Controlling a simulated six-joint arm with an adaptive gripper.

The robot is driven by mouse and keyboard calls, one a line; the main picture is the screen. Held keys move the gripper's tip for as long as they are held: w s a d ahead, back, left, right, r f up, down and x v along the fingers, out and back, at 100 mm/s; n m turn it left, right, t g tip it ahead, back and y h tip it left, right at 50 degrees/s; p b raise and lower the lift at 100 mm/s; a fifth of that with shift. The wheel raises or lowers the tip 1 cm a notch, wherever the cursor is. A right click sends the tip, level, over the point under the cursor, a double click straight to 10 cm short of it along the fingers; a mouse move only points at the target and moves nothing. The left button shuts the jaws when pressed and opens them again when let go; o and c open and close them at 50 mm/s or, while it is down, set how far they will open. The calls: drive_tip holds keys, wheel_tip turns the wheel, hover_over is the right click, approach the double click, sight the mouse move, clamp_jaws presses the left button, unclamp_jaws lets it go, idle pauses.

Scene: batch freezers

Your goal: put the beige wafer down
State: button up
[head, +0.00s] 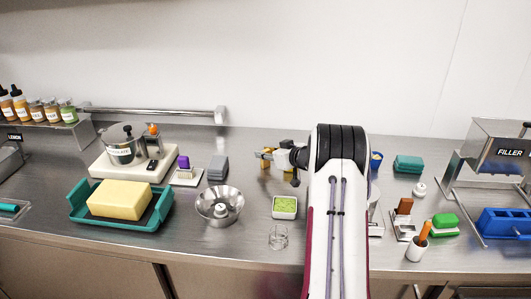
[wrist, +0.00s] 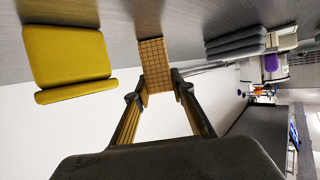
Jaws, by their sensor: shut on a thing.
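The beige wafer (wrist: 155,56) is a thin piece with a waffle grid, seen in the wrist view. My gripper (wrist: 159,82) is shut on it, one fingertip at each side of its near end. The wafer's far end points toward the steel counter; I cannot tell whether it touches. In the head view my gripper (head: 269,155) is low over the rear middle of the counter, left of my arm. The wafer is too small there to make out clearly, and my arm hides part of the counter.
A folded yellow cloth-like thing (wrist: 66,62) lies beside the wafer in the wrist view, with a grey stack (wrist: 236,43) on the other side. A steel bowl (head: 219,205) and a white tub with green contents (head: 285,207) stand nearer the front. Bare counter (head: 245,185) lies between.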

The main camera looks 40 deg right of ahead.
drive_tip(key=o, duration=0.9)
drive_tip(key=shift+r, duration=0.15)
drive_tip(key=shift+v, duration=3.7)
drive_tip(key=shift+r, duration=0.15)
